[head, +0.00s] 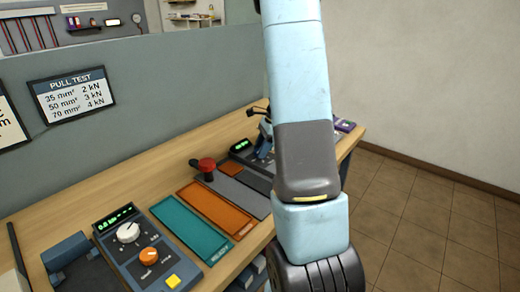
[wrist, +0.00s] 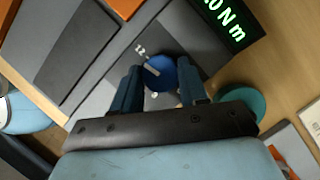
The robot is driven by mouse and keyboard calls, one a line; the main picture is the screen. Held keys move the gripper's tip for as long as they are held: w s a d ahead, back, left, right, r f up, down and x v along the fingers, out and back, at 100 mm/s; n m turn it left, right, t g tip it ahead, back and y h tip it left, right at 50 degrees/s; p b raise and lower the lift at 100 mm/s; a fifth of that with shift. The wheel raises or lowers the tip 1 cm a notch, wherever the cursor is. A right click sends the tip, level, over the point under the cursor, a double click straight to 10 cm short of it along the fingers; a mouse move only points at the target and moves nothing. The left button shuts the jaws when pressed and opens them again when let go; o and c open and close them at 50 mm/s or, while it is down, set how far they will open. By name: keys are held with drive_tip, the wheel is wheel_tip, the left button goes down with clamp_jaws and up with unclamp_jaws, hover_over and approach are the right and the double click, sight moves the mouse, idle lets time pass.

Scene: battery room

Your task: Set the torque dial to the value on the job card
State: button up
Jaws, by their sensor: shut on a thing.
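The torque dial (wrist: 162,74) is a round blue knob with a pale pointer bar, on a grey panel in the wrist view. My gripper (wrist: 159,68) is shut on it, one dark blue finger at each side. A "12" mark shows beside the dial; other marks are mostly hidden by the fingers. A black display (wrist: 228,18) beside it reads "0 N m" in green, its first digits cut off. In the head view a unit with a small green display (head: 241,145) stands far along the bench, partly behind my arm. I cannot make out a job card value.
A teal round thing (wrist: 243,101) lies right of the gripper. In the head view, a red knob (head: 207,164), teal mat (head: 190,230), orange mat (head: 215,208) and a control box (head: 148,250) line the bench. A "PULL TEST" sign (head: 71,94) hangs behind. Floor (head: 430,220) at right is clear.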

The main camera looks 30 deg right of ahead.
drive_tip(key=shift+s+d+m+t, duration=0.15)
drive_tip(key=shift+m+t, duration=0.15)
drive_tip(key=shift+m, duration=0.6)
drive_tip(key=o, duration=1.1)
drive_tip(key=shift+c, duration=0.2)
drive_tip(key=shift+r, duration=0.45)
drive_tip(key=v, duration=1.3)
drive_tip(key=shift+s, duration=0.15)
drive_tip(key=shift+f, duration=0.1)
